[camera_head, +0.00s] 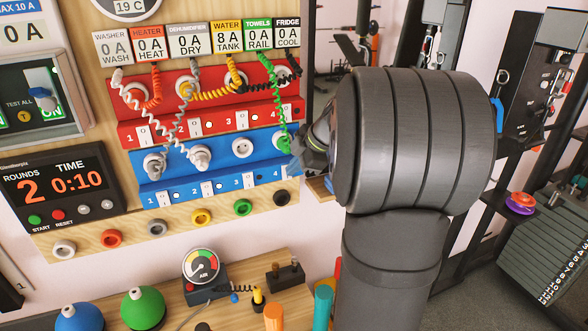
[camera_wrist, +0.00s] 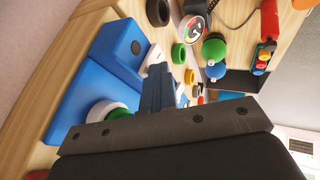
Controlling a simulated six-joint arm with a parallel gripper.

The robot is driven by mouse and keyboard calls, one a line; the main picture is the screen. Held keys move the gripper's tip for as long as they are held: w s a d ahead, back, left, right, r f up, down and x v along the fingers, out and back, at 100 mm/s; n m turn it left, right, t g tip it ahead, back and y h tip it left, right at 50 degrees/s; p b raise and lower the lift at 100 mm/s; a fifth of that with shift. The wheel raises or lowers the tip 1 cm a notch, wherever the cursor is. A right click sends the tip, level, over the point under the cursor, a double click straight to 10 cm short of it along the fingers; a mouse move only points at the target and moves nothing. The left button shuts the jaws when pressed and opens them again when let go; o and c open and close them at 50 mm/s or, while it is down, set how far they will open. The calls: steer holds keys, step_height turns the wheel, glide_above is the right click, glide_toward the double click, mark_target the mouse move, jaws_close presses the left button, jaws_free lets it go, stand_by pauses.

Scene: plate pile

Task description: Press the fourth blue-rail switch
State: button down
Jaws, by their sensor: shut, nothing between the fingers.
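The blue rail (camera_head: 181,187) is fixed to the wooden board below a red rail, with numbered white rocker switches along its lower face. Its third switch (camera_head: 249,180) shows clear of my gripper. My gripper (camera_head: 296,165) is at the right end of the blue rail, close to the number 4; the fourth switch is hard to make out there. In the wrist view, my gripper's fingers (camera_wrist: 157,72) are shut and empty, in front of the blue rail (camera_wrist: 122,45). A white switch partly shows beside the fingertips; I cannot tell whether they touch it.
A green coiled cord (camera_head: 273,85) hangs down to the blue rail close to my gripper. A gauge (camera_head: 202,265) stands on the lower shelf.

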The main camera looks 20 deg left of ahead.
steer(key=s+d+r, duration=0.3)
steer(key=d+r, duration=0.5)
steer(key=shift+s+d+r, duration=0.2)
steer(key=shift+d+r, duration=0.1)
steer(key=shift+r, duration=0.05)
steer(key=shift+s+d+f, duration=0.1)
steer(key=shift+s+f, duration=0.15)
steer(key=shift+f, duration=0.65)
steer(key=shift+f, duration=0.1)
